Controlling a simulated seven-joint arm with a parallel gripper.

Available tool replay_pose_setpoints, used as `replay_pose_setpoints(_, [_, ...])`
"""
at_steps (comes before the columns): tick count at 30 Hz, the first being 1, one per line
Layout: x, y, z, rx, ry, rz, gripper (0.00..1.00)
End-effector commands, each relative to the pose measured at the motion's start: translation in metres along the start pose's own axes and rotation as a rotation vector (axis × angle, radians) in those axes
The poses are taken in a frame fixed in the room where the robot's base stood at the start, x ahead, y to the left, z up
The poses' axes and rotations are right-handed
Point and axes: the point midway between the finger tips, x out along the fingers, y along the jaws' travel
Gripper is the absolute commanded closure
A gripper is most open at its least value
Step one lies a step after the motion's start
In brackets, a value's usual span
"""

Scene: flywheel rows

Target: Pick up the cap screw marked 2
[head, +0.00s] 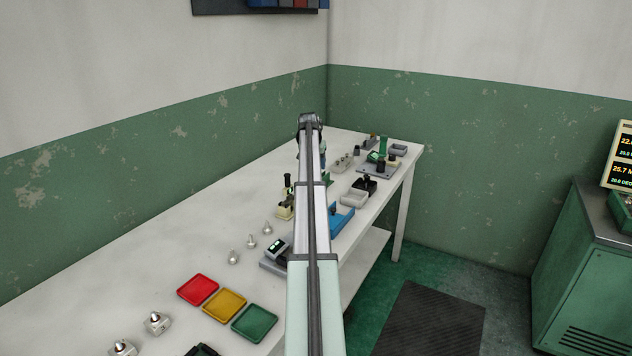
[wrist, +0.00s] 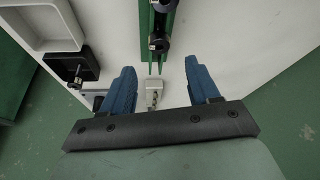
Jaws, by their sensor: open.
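My gripper (wrist: 160,80) is open in the wrist view, its two blue fingers apart and nothing gripped. A small pale metal block with a screw-like silver part (wrist: 152,96) sits on the table between and below the fingers. No number can be read on it, so I cannot tell whether it is the cap screw marked 2. In the head view my arm reaches over the table and my gripper cannot be made out. Small silver pointed pieces (head: 252,241) stand on the table left of the arm, with no readable marks.
The wrist view shows a green strip (wrist: 159,63) with dark round parts, a pale tray (wrist: 80,43) and a black block (wrist: 73,66). The head view shows red (head: 198,290), yellow (head: 225,304) and green (head: 255,322) trays on the white table (head: 180,252).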

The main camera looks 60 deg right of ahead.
Motion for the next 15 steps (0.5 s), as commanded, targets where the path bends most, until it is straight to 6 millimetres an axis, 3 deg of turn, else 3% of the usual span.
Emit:
replay_pose_setpoints(8, [0.018, 0.0, 0.003, 0.0, 0.0, 0.0, 0.39])
replay_pose_setpoints(15, [0.049, -0.001, 0.006, 0.0, 0.0, 0.001, 0.39])
